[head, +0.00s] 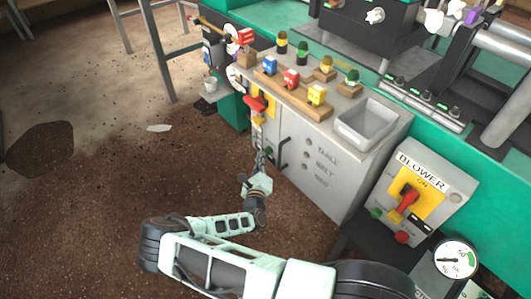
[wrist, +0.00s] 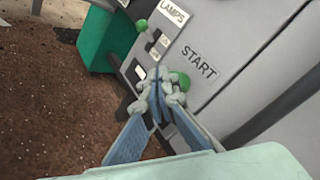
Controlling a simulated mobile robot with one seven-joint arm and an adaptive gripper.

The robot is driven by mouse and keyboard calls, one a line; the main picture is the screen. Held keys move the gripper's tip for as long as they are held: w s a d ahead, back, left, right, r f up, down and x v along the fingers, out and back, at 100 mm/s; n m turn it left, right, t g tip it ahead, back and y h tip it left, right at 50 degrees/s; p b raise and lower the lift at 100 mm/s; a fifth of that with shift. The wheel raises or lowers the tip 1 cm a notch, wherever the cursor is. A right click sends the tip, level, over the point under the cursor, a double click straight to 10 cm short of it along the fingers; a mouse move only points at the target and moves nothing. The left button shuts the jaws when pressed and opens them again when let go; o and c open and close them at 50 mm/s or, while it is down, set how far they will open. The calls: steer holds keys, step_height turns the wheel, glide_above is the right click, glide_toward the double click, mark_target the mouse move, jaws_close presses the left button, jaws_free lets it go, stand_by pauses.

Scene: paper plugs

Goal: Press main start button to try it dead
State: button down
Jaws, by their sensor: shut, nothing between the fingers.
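In the wrist view a round green button (wrist: 180,80) sits on the grey cabinet face beside the word START (wrist: 198,62). My gripper (wrist: 158,80) is shut and empty. Its fingertips show just left of this button and overlap its edge in the picture. I cannot tell whether they touch it. A second green button or knob (wrist: 141,25) sits higher, near the LAMPS label (wrist: 173,12). In the head view my gripper (head: 261,162) is low in front of the left end of the grey cabinet (head: 345,160), and the START button is too small to make out surely.
A black handle (head: 282,152) stands out from the cabinet, close right of my gripper. A red switch handle on yellow (head: 255,104) is above it. A green box (head: 232,111) stands left of the cabinet. The blower box (head: 420,195) is at right. The brown floor at left is mostly open.

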steer(key=shift+w+d, duration=0.15)
steer(key=shift+d, duration=0.1)
stand_by(0.4)
steer(key=shift+a, duration=0.15)
steer(key=shift+s+a, duration=0.55)
steer(key=shift+a, duration=0.1)
steer(key=s+a, duration=0.2)
steer(key=a, duration=0.2)
steer(key=shift+s+a+p, duration=0.1)
steer(key=shift+s+p, duration=0.2)
steer(key=shift+s, duration=0.1)
stand_by(0.6)
